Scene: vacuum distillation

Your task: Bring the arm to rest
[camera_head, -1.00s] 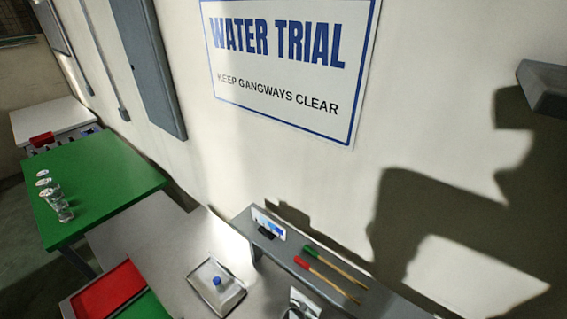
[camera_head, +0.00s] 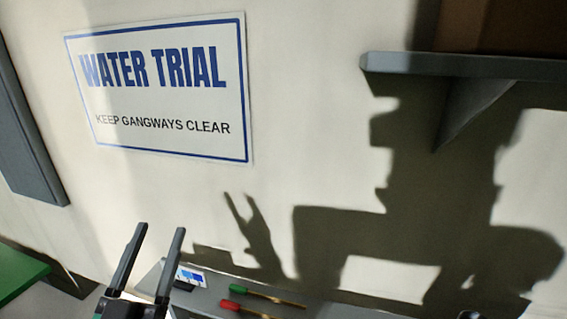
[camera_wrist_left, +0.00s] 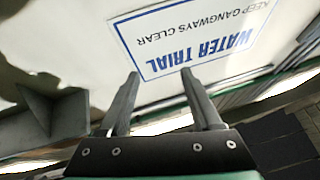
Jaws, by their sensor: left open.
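My left gripper (camera_head: 152,255) shows at the lower left of the head view, its two dark fingers pointing up and apart with nothing between them. In the left wrist view the same fingers (camera_wrist_left: 159,85) stand open and empty, with the wall sign behind them. They look clear of any surface. My right gripper is not in view.
The wall carries a "WATER TRIAL" sign (camera_head: 160,90). A grey shelf (camera_head: 470,66) juts out at upper right. A low grey ledge (camera_head: 205,297) holds a card (camera_head: 190,276) and red (camera_head: 229,305) and green (camera_head: 238,289) handled tools. A green table (camera_head: 18,272) is at lower left.

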